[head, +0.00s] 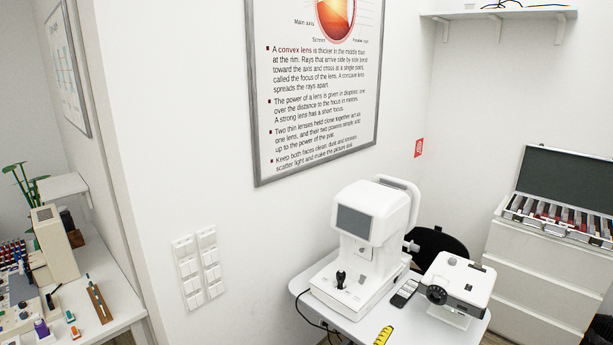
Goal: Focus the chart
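No eye-test chart can be made out in the head view. A white box-shaped device (463,282) with a round black knob (437,294) on its front left stands on the small white table (341,332); it looks like a chart projector, but I cannot tell for sure. Left of it on the same table is a larger white instrument (368,243) with a grey screen and a black joystick. A dark handset with buttons (405,292) lies between the two. My gripper is not in view.
A framed lens poster (317,95) hangs above the table. An open case of lenses (560,218) sits on white drawers (538,280) at right. A yellow-black object (383,335) lies at the table's front. A cluttered bench (117,301) is at left; a black chair (440,245) stands behind.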

